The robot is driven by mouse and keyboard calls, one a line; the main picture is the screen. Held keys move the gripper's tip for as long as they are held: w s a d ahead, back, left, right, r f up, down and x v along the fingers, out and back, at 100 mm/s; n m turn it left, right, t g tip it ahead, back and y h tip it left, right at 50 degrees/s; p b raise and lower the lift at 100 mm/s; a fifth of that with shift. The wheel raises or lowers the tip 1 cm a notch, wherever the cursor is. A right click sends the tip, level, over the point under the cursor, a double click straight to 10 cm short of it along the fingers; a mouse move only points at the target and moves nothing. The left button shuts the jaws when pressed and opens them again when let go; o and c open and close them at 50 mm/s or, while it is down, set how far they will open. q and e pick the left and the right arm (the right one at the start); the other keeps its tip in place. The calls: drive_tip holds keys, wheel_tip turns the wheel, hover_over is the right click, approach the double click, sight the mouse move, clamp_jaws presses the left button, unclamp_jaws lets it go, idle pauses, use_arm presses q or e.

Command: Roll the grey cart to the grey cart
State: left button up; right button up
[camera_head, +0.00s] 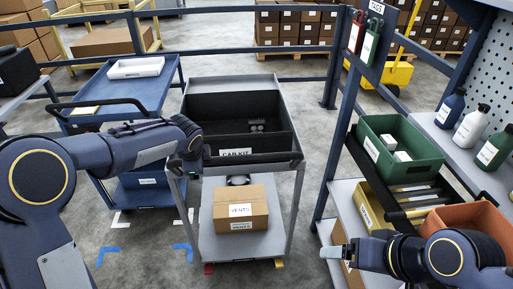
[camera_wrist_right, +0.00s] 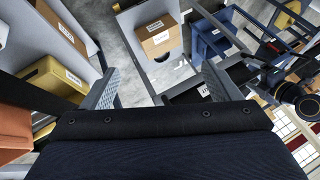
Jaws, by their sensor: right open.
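The grey cart (camera_head: 284,179) stands upright in the middle of the head view. Its top holds a black bin labelled CAB KIT (camera_head: 205,108), with small dark parts inside. Its lower shelf carries a cardboard box labelled VENTS (camera_head: 240,205). A black handle bar runs along its near side. I see only one grey cart. My left gripper (camera_head: 188,172) is at the cart's near left corner, mostly hidden by my wrist; contact with the handle is unclear. My right gripper (camera_head: 335,252) is right of the cart; in the right wrist view (camera_wrist_right: 158,88) its fingers are apart and empty.
A blue cart (camera_head: 150,92) with a white tray (camera_head: 136,67) stands left of the grey cart. A shelf rack with a green bin (camera_head: 405,130) and an orange bin (camera_head: 470,218) is at right. Blue rails (camera_head: 300,48) close the back. Blue tape (camera_head: 108,253) marks the floor.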

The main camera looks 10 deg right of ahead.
drive_tip(key=shift+o, duration=0.5)
drive_tip(key=w+r+m, duration=0.2)
drive_tip(key=w+m, duration=0.2)
drive_tip(key=w, duration=0.4)
drive_tip(key=shift+w+d+r+g+h, duration=0.3)
drive_tip(key=shift+d+r+g+h, duration=0.1)
drive_tip(key=shift+d, duration=0.05)
drive_tip(key=m+h, duration=0.3)
drive_tip(key=m, duration=0.8)
approach(273, 155)
wheel_tip(273, 155, down, 2)
drive_tip(key=shift+t, duration=0.5)
drive_tip(key=x, duration=0.9)
drive_tip(key=shift+w+f, duration=0.2)
